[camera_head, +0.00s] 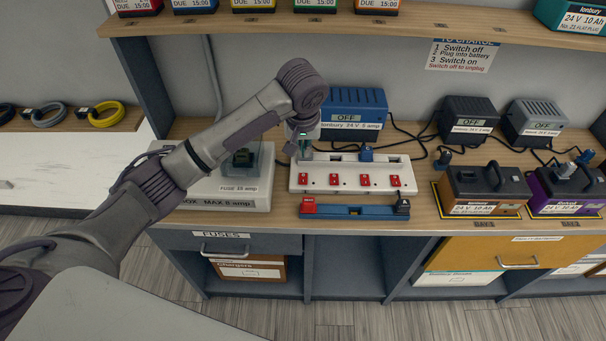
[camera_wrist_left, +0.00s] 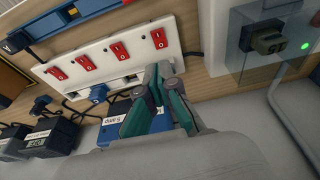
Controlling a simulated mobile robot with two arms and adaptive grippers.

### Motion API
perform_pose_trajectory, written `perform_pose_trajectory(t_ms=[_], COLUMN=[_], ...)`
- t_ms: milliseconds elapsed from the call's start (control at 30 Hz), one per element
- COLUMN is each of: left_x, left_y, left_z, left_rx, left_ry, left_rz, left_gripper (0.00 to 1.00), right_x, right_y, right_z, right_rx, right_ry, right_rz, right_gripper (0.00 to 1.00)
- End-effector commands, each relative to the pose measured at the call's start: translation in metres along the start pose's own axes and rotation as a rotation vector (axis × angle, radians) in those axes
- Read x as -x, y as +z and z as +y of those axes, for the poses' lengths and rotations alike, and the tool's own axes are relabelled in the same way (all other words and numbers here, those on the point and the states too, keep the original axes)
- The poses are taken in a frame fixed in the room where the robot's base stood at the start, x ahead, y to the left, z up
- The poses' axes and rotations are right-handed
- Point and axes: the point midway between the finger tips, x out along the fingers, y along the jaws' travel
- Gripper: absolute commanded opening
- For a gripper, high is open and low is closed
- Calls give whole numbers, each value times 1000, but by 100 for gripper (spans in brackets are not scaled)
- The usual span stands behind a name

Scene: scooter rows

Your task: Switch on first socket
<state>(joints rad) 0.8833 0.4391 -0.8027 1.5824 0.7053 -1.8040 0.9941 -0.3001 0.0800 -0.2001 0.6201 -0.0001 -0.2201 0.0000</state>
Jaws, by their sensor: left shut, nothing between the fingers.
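A white socket strip (camera_head: 352,172) with several red rocker switches lies on the bench, and it also shows in the left wrist view (camera_wrist_left: 100,56). The leftmost switch (camera_head: 303,179) in the head view is the rightmost one (camera_wrist_left: 159,38) in the left wrist view. A blue plug (camera_head: 366,153) sits in a socket near the strip's middle. My left gripper (camera_head: 305,153) is shut and empty, pointing down above the back left end of the strip. In the left wrist view its fingertips (camera_wrist_left: 160,72) appear just behind the first switch; contact cannot be told. My right gripper is not in view.
A fuse box (camera_head: 232,189) with a clear cover stands left of the strip. A blue tool bar (camera_head: 355,211) lies in front. A blue charger (camera_head: 352,110) reading OFF stands behind. Batteries (camera_head: 485,188) and dark chargers (camera_head: 467,121) with cables fill the right. A shelf (camera_head: 400,31) runs overhead.

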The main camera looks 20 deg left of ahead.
Motion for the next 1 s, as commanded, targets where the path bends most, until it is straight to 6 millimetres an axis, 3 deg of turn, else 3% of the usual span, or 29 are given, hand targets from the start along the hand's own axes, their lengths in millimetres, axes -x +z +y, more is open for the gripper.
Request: perform_pose_trajectory(t_ms=[300,500,700,1000], left_x=[-68,-100,-114,-116], left_y=[1,9,14,15], left_z=[-1,-1,-1,0], left_rx=[0,-1,0,-1], left_ry=[-3,-3,-2,-1], left_rz=[-4,-2,0,0], left_gripper=[0,0,0,0], right_x=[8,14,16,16], right_y=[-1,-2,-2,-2], right_z=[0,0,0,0], right_rx=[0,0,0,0], right_ry=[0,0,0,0], right_rz=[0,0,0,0], right_gripper=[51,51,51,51])
